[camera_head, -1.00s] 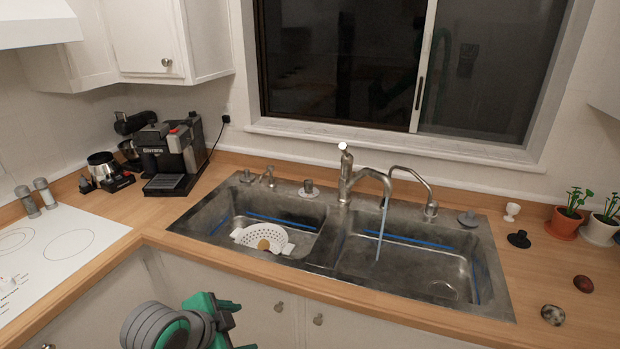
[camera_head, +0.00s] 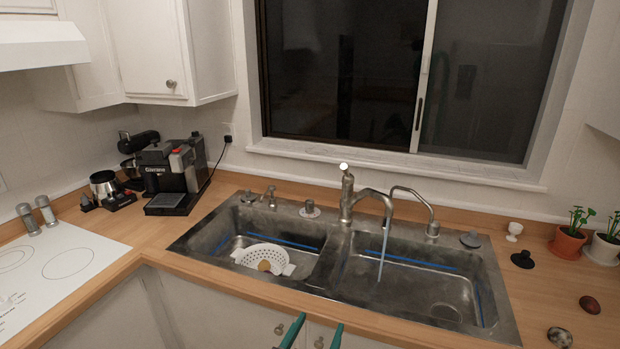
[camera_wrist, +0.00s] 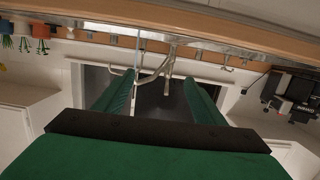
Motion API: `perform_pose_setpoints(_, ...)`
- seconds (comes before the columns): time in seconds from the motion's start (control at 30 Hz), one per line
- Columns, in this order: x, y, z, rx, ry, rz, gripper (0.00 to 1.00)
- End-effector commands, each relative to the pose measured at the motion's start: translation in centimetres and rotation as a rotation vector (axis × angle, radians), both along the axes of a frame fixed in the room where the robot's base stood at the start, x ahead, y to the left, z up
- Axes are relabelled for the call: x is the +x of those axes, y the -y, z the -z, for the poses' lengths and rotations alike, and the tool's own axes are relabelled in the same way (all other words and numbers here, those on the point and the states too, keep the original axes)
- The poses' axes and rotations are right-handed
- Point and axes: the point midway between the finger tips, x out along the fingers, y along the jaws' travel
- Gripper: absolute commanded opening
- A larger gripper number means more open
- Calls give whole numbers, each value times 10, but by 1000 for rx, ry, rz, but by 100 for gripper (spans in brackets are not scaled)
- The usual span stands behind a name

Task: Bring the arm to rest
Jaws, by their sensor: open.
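My gripper (camera_head: 315,336) shows only as two green fingertips at the bottom edge of the head view, in front of the white cabinet doors below the sink. The fingers are apart with nothing between them. In the wrist view, my gripper (camera_wrist: 158,92) shows two green fingers spread apart, with the faucet and dark window seen beyond them, upside down. The rest of my arm is out of the head view.
The wooden counter (camera_head: 130,245) holds a double sink (camera_head: 345,285) with a white colander (camera_head: 265,256) in its left basin. Water runs from the faucet (camera_head: 348,200). A coffee machine (camera_head: 172,172) stands left, plants (camera_head: 568,241) right. The cabinet front (camera_head: 215,308) is below.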

Motion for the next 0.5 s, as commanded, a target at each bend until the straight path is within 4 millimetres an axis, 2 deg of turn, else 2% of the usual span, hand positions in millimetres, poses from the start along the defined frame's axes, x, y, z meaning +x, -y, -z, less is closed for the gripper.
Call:
perform_pose_setpoints(0.03, -6, 8, 9, -43, -6, -24, 64)
perform_pose_setpoints(0.27, -40, 20, 49, -189, -24, -161, 64)
perform_pose_setpoints(0.5, -95, 26, 96, -267, -63, -294, 64)
